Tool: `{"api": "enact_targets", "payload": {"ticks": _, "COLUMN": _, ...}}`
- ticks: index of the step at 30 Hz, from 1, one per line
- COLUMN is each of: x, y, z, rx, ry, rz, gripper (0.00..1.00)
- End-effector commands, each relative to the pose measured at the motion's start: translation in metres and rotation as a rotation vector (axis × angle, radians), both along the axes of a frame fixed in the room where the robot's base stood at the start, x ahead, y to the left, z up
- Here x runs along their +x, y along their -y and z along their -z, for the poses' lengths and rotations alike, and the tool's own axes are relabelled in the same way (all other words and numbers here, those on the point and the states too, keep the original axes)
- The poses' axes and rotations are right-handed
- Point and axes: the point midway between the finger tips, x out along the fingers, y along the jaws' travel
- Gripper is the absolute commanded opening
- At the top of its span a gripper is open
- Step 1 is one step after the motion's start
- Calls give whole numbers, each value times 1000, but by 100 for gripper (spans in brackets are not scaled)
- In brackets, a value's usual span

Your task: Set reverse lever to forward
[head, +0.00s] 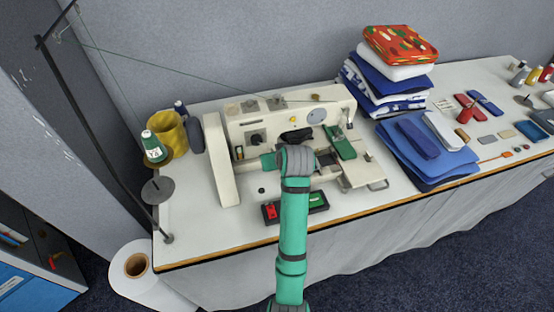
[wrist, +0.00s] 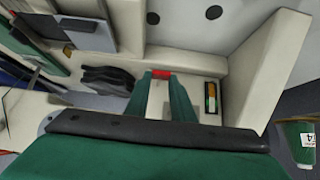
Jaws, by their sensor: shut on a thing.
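The cream sewing machine (head: 222,165) stands on the long table, with my arm in front of it. My gripper (head: 254,164) reaches left against its front, low near the left column. In the wrist view, the two green fingers of my gripper (wrist: 161,82) are shut on a small red-tipped part, which I take for the reverse lever (wrist: 161,74). Only its red end shows between the fingertips; the rest is hidden, so its setting cannot be read.
A black part (wrist: 105,80) of the machine lies close left of the fingers. A switch box with red and green buttons (head: 271,211) sits in front of the machine. Thread cones (head: 153,147) stand left, folded cloth (head: 432,150) right.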

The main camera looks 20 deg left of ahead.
Motion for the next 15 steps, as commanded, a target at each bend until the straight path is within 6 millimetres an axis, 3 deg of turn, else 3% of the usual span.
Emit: {"api": "enact_targets", "payload": {"ticks": 15, "x": 7, "y": -3, "z": -11, "rx": -110, "ry": -160, "rz": 3, "gripper": 0}}
